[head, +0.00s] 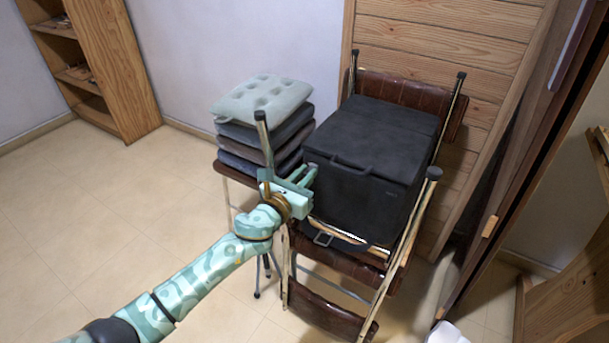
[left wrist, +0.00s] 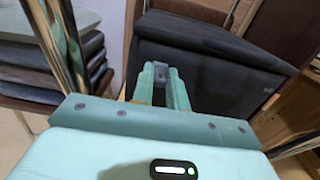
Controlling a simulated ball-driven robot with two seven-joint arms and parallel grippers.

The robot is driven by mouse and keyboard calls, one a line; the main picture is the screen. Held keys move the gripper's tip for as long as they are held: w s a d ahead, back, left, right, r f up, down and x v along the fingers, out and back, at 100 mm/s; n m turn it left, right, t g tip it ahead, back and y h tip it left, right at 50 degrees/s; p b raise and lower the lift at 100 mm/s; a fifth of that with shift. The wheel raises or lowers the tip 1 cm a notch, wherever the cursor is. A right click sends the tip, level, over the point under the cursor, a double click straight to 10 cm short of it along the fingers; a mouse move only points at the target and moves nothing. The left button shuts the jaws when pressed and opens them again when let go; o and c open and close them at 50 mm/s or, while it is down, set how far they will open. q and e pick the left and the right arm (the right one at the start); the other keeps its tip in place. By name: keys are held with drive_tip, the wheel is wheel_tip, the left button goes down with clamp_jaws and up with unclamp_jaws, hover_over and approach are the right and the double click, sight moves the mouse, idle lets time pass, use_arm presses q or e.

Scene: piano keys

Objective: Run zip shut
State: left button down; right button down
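A black fabric box-shaped case (head: 365,185) sits on a metal-framed folding chair, its lid down, with a dark strap handle on the front. It also fills the upper part of the left wrist view (left wrist: 210,60). A zip and its pull are too small or dark to make out. My left gripper (head: 306,175) is at the case's left front edge, pointing toward it. In the left wrist view its two fingers (left wrist: 165,82) are close together, with something grey between their tips; I cannot tell whether they touch the case. My right gripper is not in view.
A stack of cushions (head: 262,103), grey on top, stands on a seat left of the case. The chair's metal posts (head: 412,225) rise close around the case. A wooden shelf (head: 110,70) stands back left. The floor (head: 110,210) at left is clear.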

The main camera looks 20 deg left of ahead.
use_arm(q)
approach(393, 194)
drive_tip(key=w, duration=0.5)
drive_tip(key=shift+w+p, duration=0.3)
drive_tip(key=shift+s+d, duration=0.15)
drive_tip(key=shift+d, duration=0.5)
drive_tip(key=c, duration=1.6)
unclamp_jaws()
drive_tip(key=shift+o, duration=1.1)
drive_tip(key=shift+d, duration=0.15)
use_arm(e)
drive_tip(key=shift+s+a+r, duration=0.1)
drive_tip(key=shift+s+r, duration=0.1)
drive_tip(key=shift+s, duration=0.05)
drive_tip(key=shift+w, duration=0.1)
